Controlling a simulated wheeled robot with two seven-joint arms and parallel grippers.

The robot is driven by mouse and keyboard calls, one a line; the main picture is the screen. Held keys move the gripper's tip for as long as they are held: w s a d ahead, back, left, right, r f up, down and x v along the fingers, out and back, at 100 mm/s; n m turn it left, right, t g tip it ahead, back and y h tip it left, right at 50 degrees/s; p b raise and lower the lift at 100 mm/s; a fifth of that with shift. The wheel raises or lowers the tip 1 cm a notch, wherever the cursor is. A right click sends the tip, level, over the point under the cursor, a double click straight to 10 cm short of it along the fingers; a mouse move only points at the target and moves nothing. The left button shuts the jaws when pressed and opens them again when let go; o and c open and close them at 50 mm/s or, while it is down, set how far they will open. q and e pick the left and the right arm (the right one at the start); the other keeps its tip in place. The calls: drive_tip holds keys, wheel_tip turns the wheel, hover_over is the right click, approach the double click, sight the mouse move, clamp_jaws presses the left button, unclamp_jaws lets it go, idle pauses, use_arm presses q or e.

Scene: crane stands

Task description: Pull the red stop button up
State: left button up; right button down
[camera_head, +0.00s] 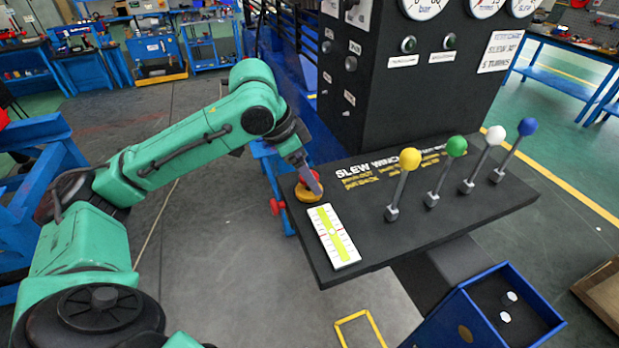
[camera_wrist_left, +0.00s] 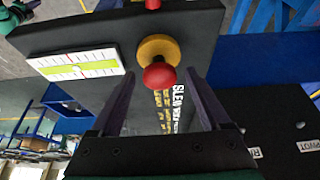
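The red stop button (camera_wrist_left: 160,76) shows in the left wrist view as a round red knob on a yellow base (camera_wrist_left: 158,48). In the head view the yellow base (camera_head: 308,191) sits at the left corner of the black panel, and the red knob is mostly hidden behind my gripper. My left gripper (camera_head: 314,186) is at the button. In the wrist view its two dark fingers (camera_wrist_left: 158,80) are spread apart, with the knob between or just beyond their tips; contact cannot be told. My right gripper is not in view.
The black panel (camera_head: 480,205) carries a white and green gauge strip (camera_head: 333,236) beside the button. Levers with yellow (camera_head: 410,158), green (camera_head: 457,146), white (camera_head: 496,135) and blue (camera_head: 528,127) knobs stand to the right. A black cabinet (camera_head: 410,100) rises behind; a blue bin (camera_head: 490,310) stands below.

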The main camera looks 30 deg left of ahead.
sight(315, 173)
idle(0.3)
use_arm(q)
wheel_tip(315, 173, up, 3)
drive_tip(key=shift+f+p, duration=0.15)
drive_tip(key=shift+p, duration=0.65)
drive_tip(key=shift+r, duration=2.15)
